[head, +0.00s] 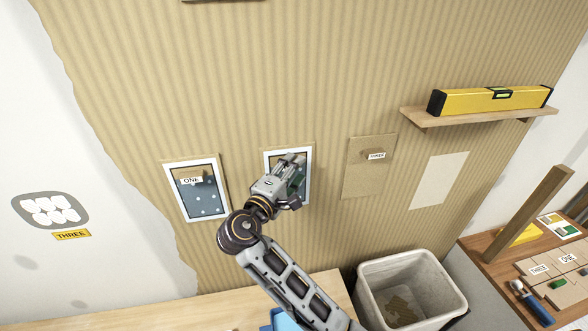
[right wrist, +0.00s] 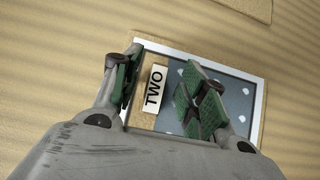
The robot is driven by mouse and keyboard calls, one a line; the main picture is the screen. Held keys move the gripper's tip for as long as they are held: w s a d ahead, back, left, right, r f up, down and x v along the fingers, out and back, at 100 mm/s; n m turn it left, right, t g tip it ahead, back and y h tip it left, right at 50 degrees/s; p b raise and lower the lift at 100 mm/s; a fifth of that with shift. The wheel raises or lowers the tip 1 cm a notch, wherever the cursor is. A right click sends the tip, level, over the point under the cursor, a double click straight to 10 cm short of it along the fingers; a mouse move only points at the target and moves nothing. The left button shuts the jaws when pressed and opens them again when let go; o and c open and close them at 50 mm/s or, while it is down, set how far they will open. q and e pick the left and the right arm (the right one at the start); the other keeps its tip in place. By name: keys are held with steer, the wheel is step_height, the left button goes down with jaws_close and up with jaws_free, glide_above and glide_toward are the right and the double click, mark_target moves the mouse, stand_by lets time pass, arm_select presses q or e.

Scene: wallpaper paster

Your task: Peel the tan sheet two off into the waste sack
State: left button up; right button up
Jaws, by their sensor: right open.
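The sheet with the TWO label (right wrist: 154,89) hangs on the wall, inside a white-edged panel (right wrist: 256,100) with a dotted blue-grey face. Its tan part shows at the panel's left side in the right wrist view. In the head view this middle panel is largely hidden behind my right gripper (head: 290,172). In the right wrist view my right gripper (right wrist: 165,90) is open, with the TWO label between its fingers; I cannot tell whether they touch it. An open pale grey bin (head: 370,268), likely the waste sack, stands below right with tan scraps inside. My left gripper is out of view.
A panel labelled ONE (head: 192,181) is to the left and a tan sheet labelled THREE (head: 369,186) to the right. A shelf (head: 470,118) holding a yellow level (head: 490,100) juts out above right. A wooden table (head: 490,240) with tiles stands at right.

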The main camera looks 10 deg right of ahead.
stand_by(0.4)
jaws_close()
steer(key=shift+s+p, duration=0.5)
steer(key=shift+s, duration=2.15)
stand_by(0.9)
steer(key=s+p, duration=0.1)
steer(key=s, duration=0.5)
steer(key=shift+s, duration=0.35)
stand_by(0.6)
